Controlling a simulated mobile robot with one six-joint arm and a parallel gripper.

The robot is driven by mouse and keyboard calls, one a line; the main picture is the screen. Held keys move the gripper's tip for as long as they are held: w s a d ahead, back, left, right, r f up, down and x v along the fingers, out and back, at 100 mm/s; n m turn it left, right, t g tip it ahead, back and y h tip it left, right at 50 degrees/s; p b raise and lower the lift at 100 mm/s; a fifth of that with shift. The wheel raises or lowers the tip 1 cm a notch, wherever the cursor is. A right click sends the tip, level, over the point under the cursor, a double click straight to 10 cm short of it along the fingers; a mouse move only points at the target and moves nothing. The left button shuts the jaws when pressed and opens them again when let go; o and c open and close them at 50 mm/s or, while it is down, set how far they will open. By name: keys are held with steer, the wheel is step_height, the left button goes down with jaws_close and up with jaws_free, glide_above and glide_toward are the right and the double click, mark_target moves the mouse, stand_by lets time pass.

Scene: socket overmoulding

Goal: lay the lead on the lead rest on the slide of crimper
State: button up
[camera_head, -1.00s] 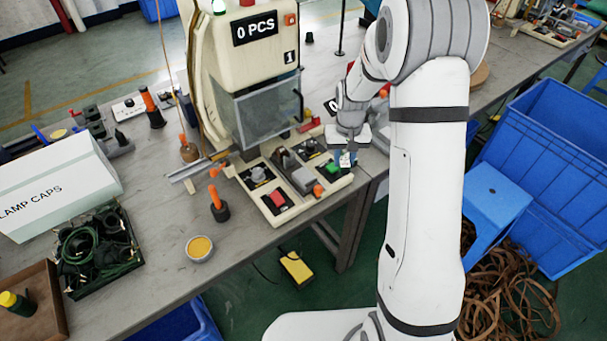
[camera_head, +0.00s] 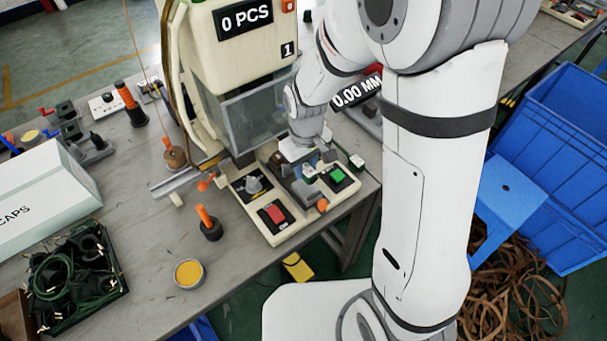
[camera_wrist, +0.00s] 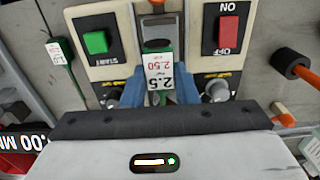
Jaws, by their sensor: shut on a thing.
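My gripper (camera_wrist: 160,92) is shut on the lead, its blue fingers on either side of it. The lead's white label (camera_wrist: 159,68), printed 2.5 and 2.50, shows between the fingertips with a dark end beyond it. In the head view my gripper (camera_head: 311,163) hangs over the crimper's control base (camera_head: 242,190). The slide (camera_head: 304,192) is the grey block between the red and green buttons; it shows partly in the wrist view (camera_wrist: 156,24). The lead rest is hidden by the gripper and label. I cannot tell if the lead touches the slide.
The green start button (camera_wrist: 96,42) and red off button (camera_wrist: 229,34) flank the gripper. A green piece with a white tag (camera_wrist: 60,55) lies beside the base. A guard (camera_head: 258,113) stands behind the gripper. An orange-handled tool (camera_head: 208,224) stands in front.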

steer(key=shift+s+a+f, duration=0.1)
steer(key=shift+s+f, duration=0.05)
steer(key=shift+f, duration=1.8)
steer(key=shift+f, duration=0.15)
steer(key=o, duration=1)
step_height(320, 180, up, 12)
steer(key=shift+r, duration=0.2)
steer(key=s+d+r+m+t, duration=0.1)
steer(key=s+d+r+m, duration=0.1)
steer(key=s+d+r, duration=0.1)
steer(key=s+d+r+m+t, duration=0.1)
steer(key=s+d+r+m, duration=0.1)
steer(key=s+d, duration=0.3)
steer(key=s+d+r+m+t, duration=0.1)
steer(key=s+d+r+m, duration=0.1)
steer(key=s+d+r, duration=0.1)
steer(key=shift+s+d+r+m, duration=0.3)
steer(key=shift+s+d+m, duration=0.1)
steer(key=shift+s+d, duration=0.3)
